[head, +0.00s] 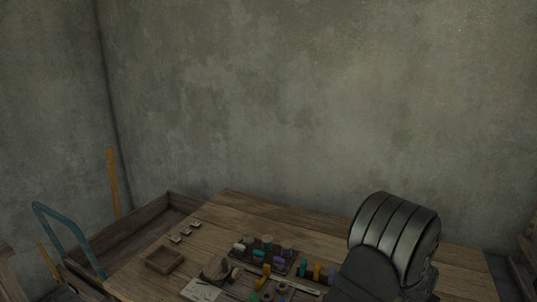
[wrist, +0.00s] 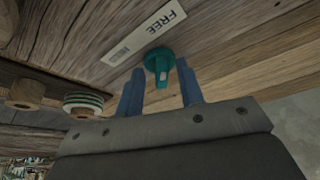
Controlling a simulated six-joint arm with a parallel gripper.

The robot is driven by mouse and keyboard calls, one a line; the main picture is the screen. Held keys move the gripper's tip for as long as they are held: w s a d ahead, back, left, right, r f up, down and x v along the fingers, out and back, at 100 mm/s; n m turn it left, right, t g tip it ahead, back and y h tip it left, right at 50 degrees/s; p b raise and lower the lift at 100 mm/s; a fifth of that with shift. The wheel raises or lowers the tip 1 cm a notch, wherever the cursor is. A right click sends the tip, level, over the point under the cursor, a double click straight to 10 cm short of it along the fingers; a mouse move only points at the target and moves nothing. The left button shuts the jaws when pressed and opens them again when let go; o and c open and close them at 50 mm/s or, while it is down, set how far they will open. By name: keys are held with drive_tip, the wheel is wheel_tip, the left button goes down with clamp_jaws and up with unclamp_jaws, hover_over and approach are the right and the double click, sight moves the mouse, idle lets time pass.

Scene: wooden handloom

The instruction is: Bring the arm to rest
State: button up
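My gripper (wrist: 160,80) shows in the wrist view as two blue fingers standing apart, with a gap between them. A teal spool-like piece (wrist: 158,62) sits on the wood just beyond the fingertips, in line with the gap; neither finger appears to touch it. In the head view my arm rises at the lower right, and my gripper is hidden or out of frame there.
Wooden spools (wrist: 26,92) are at left. The wooden table (head: 225,210) holds a small tray (head: 164,260), a dark rack (head: 262,256) and several coloured spools. A wall stands behind.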

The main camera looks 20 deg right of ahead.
drive_tip(key=shift+s+d+n+t, duration=0.15)
drive_tip(key=shift+n+t, duration=0.1)
drive_tip(key=shift+n, duration=0.5)
drive_tip(key=shift+s+n+t, duration=0.1)
drive_tip(key=shift+n+t, duration=0.15)
drive_tip(key=shift+n, duration=0.5)
drive_tip(key=shift+y, duration=0.3)
drive_tip(key=shift+v, duration=2.25)
